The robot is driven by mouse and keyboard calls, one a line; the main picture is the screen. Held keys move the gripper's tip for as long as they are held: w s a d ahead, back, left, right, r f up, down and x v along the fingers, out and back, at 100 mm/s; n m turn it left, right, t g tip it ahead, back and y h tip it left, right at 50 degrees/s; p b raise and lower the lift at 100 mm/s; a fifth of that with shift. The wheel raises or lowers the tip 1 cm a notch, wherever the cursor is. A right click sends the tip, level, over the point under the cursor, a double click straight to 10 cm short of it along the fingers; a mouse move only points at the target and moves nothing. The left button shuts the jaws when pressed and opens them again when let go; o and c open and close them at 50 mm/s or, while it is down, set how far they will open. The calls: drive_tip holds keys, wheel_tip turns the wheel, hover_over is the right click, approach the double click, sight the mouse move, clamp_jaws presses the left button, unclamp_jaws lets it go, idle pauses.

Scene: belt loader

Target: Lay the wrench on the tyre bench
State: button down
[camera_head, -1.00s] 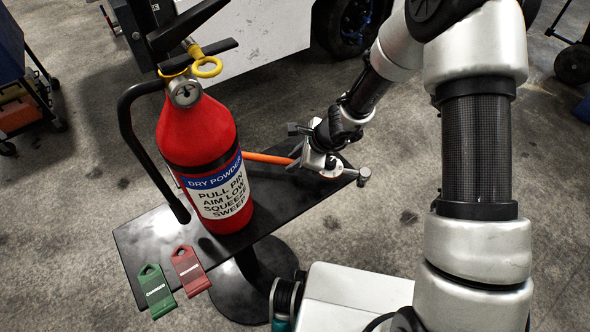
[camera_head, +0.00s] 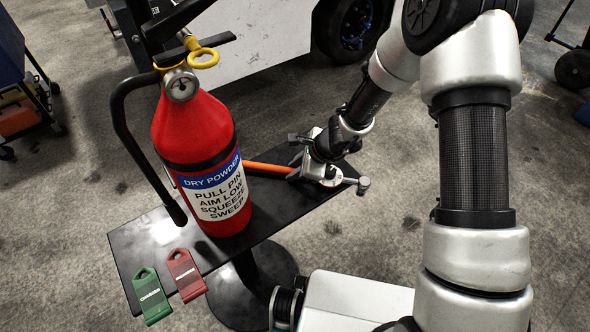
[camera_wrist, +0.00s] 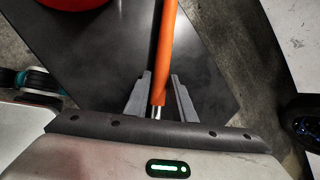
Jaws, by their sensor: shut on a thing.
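The wrench has an orange handle (camera_head: 268,168) and a metal head (camera_head: 363,185) at its right end. My gripper (camera_head: 318,172) is shut on it, near where the handle meets the metal part. In the wrist view the orange handle (camera_wrist: 166,45) runs up between the two fingers of my gripper (camera_wrist: 160,78). The wrench lies across the far right part of a black table top (camera_head: 285,203); I cannot tell whether it touches the top. The handle's left end is hidden behind the extinguisher. I cannot tell whether this table is the tyre bench.
A red fire extinguisher (camera_head: 195,130) stands on the table, close left of the wrench. A green tag (camera_head: 150,297) and a red tag (camera_head: 186,275) lie at the front left edge. A white vehicle (camera_head: 260,50) with a black wheel (camera_head: 350,25) stands behind.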

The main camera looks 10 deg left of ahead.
drive_tip(key=shift+s+f, duration=0.1)
drive_tip(key=shift+f, duration=0.25)
drive_tip(key=c, duration=1.5)
unclamp_jaws()
drive_tip(key=shift+d+f, duration=0.1)
drive_tip(key=shift+f, duration=0.05)
drive_tip(key=shift+s, duration=0.15)
drive_tip(key=shift+r+p, duration=0.4)
drive_tip(key=shift+p, duration=0.05)
drive_tip(key=shift+w+a+r+p+v, duration=0.1)
drive_tip(key=shift+p+v, duration=0.75)
drive_tip(key=shift+v, duration=1.2)
drive_tip(key=shift+w+a+r+p+v, duration=0.1)
drive_tip(key=shift+p+v, duration=0.7)
drive_tip(key=shift+v, duration=1.3)
drive_tip(key=shift+w+a+r+p+v, duration=0.15)
drive_tip(key=shift+p+v, duration=0.7)
drive_tip(key=shift+v, duration=1.2)
